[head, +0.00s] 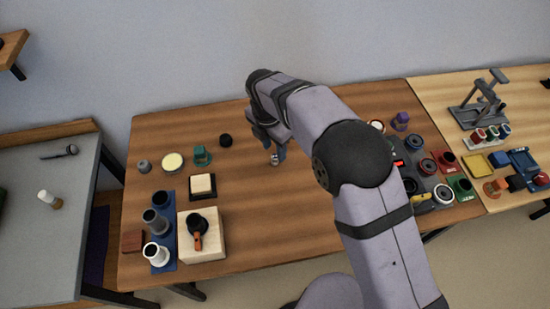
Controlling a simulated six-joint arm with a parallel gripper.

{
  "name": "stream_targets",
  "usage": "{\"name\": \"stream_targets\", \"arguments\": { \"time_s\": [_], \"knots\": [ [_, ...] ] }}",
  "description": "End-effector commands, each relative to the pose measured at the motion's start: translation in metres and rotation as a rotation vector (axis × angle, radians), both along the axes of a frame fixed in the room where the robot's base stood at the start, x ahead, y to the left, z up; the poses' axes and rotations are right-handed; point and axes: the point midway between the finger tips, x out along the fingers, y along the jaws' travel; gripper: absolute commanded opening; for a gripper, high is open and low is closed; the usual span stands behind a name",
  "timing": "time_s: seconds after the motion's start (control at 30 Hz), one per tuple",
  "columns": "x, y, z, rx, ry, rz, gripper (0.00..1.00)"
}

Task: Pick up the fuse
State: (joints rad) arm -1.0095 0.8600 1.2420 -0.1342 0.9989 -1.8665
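I cannot make out for sure which object is the fuse. My gripper (275,154) points down over the middle of the wooden table, at the far end of my arm. A small greyish thing shows at its fingertips, too small to tell whether it is a separate object or part of the gripper. Whether the fingers are open or shut is not clear. My arm hides part of the table to the right of the gripper.
Left of the gripper are a black knob (225,140), a green piece (202,155), a cream disc (173,162), a blue rack (162,240) with cups and a wooden block (213,247). Several coloured parts crowd the right. The front middle of the wooden table (285,220) is clear.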

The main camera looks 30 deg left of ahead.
Motion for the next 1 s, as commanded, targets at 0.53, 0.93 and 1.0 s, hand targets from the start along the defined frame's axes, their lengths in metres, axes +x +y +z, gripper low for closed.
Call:
{"name": "stream_targets", "arguments": {
  "time_s": [0.53,0.93,1.0],
  "knots": [
    [0.004,-0.002,-0.049,-0.001,0.000,-0.002,0.38],
    [0.004,-0.002,-0.049,-0.001,0.000,-0.001,0.00],
    [0.004,-0.002,-0.048,-0.001,0.000,-0.001,0.00]
  ]
}}
